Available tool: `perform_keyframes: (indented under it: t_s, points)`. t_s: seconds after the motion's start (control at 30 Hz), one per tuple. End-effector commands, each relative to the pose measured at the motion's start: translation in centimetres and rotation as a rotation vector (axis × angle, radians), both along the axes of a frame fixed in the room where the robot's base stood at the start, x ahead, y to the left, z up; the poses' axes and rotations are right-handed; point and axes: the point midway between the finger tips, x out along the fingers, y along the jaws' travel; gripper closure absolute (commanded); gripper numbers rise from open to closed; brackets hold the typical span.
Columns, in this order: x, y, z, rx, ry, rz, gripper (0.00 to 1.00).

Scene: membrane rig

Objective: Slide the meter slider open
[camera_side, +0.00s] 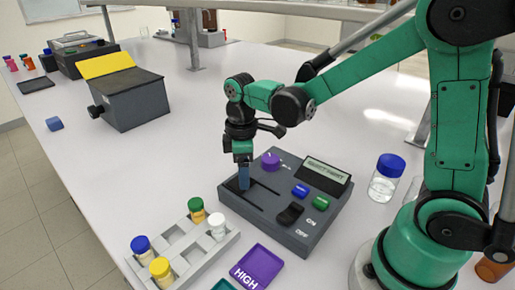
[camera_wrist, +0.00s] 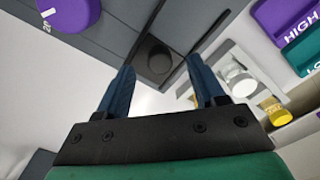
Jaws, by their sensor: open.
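The meter (camera_side: 310,219) is a dark grey box on the white table, with a purple knob (camera_side: 270,161), a display (camera_side: 301,171), and a slot along its left part. My gripper (camera_side: 243,186) points down over the left part of the meter, at the slot's far end. In the wrist view my gripper (camera_wrist: 160,68) is open, its blue fingers apart. The meter slider (camera_wrist: 158,58), a dark block with a round hollow, shows between and just beyond the fingertips. The fingers hide it in the side view, and I cannot tell whether they touch it.
A grey rack (camera_side: 182,257) with several capped vials stands close to the meter's left front. A purple HIGH tray (camera_side: 249,267) lies in front. A blue-capped jar (camera_side: 387,178) stands right of the meter. A dark box with a yellow panel (camera_side: 127,95) is far left. The table between is mostly clear.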

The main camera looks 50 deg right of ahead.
Motion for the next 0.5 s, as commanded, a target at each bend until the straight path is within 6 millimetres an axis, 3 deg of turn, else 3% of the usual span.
perform_keyframes:
  t_s: [0.2, 0.47, 0.5]
  points:
    - [0.0, 0.0, -1.5, 0.000, -0.001, -0.001, 0.38]
    - [0.0, 0.0, -1.6, 0.000, -0.001, -0.002, 0.38]
    - [0.0, 0.0, -1.5, 0.000, -0.001, -0.002, 0.49]
